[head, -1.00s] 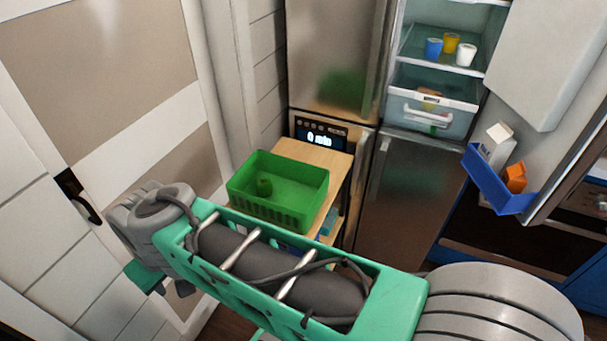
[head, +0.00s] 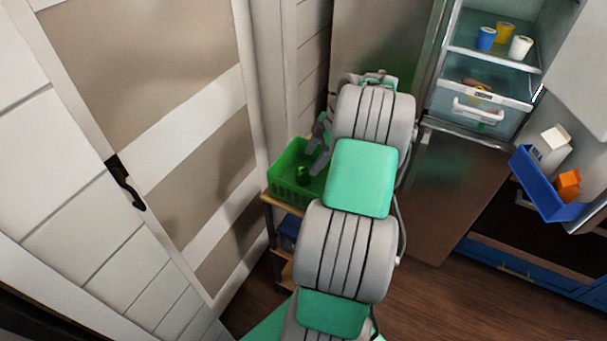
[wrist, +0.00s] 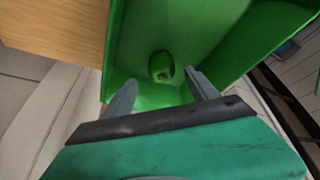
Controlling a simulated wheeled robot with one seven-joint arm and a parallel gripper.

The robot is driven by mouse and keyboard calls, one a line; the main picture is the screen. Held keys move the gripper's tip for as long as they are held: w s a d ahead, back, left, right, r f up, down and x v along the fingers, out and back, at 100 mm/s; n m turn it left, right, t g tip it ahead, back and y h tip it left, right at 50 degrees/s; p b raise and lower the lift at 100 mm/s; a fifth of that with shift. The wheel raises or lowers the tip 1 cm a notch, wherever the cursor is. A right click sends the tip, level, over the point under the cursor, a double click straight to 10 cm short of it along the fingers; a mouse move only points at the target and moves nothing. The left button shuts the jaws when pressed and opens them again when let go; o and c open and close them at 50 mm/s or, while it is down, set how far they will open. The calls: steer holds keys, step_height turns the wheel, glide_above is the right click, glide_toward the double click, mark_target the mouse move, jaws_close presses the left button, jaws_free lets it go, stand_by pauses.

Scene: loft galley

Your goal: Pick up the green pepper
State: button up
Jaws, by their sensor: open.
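The green pepper (wrist: 161,66) lies inside the green crate (wrist: 225,45), on its floor. In the head view the pepper (head: 302,173) shows small in the crate (head: 284,187), left of my arm. My gripper (wrist: 160,88) is open and empty in the wrist view, its two grey fingers apart with the pepper beyond the tips and between their lines. In the head view my gripper (head: 320,145) is over the crate, partly hidden by my wrist. My arm hides the right part of the crate.
The crate stands on a wooden cart (head: 268,199). An open fridge at right holds several cups (head: 503,38) and a drawer (head: 478,112). Its door bin (head: 545,187) carries a carton (head: 552,145) and an orange item (head: 568,186). A panelled door (head: 150,100) stands at left.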

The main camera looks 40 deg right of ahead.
mark_target(305, 170)
steer(key=x, duration=0.3)
steer(key=p+x, duration=0.1)
steer(key=x, duration=0.2)
steer(key=shift+w+a+f+p, duration=0.1)
steer(key=shift+a+f+p, duration=0.1)
steer(key=shift+a+p, duration=0.15)
steer(key=shift+w+f, duration=0.1)
steer(key=shift+f, duration=0.25)
steer(key=c, duration=1.5)
